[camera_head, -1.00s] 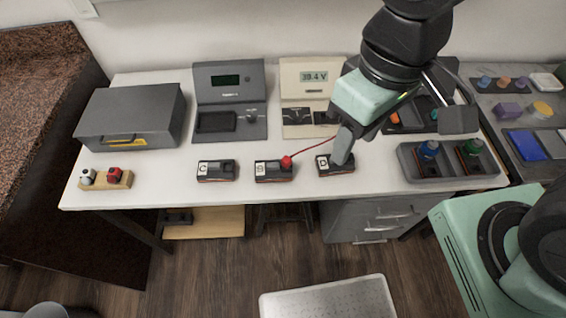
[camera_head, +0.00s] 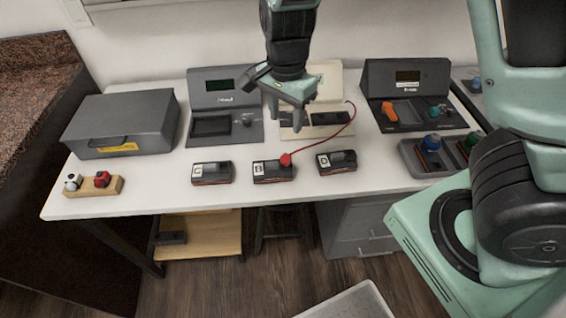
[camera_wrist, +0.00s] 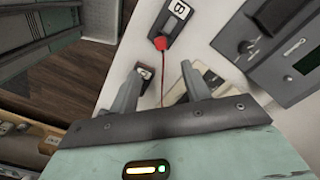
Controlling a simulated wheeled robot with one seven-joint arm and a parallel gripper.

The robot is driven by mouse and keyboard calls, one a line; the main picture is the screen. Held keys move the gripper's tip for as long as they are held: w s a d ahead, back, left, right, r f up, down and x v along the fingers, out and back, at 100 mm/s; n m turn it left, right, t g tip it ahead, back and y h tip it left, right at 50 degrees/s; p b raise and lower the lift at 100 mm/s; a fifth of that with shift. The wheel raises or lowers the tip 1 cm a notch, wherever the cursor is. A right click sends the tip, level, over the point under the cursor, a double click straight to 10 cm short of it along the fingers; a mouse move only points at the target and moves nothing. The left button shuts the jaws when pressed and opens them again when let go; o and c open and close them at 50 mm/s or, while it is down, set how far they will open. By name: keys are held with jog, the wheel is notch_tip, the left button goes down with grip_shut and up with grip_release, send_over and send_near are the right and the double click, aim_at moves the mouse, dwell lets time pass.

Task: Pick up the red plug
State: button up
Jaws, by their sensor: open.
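The red plug (camera_head: 286,160) sits at the top right of the dark module marked B (camera_head: 272,173), with a thin red cable running from it up to the right. In the wrist view, the red plug (camera_wrist: 160,43) is on the lettered module (camera_wrist: 172,20), beyond my fingertips. My gripper (camera_head: 285,120) points down over the cream meter (camera_head: 325,95), behind the plug and apart from it. It also shows in the wrist view (camera_wrist: 162,70), with its fingers spread and nothing between them except the cable in the background.
Modules C (camera_head: 211,173) and D (camera_head: 337,161) flank module B. A wooden block (camera_head: 84,188) with a white and a red knob is at the left. A grey case (camera_head: 125,125), a grey meter (camera_head: 226,92) and a dark station (camera_head: 410,80) stand behind. The front table strip is clear.

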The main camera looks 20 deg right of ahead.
jog(key=b, duration=0.1)
send_over(286, 157)
notch_tip(286, 157, down, 8)
notch_tip(286, 157, down, 5)
jog(key=shift+w+f+b, duration=0.1)
jog(key=shift+b, duration=0.5)
grip_shut()
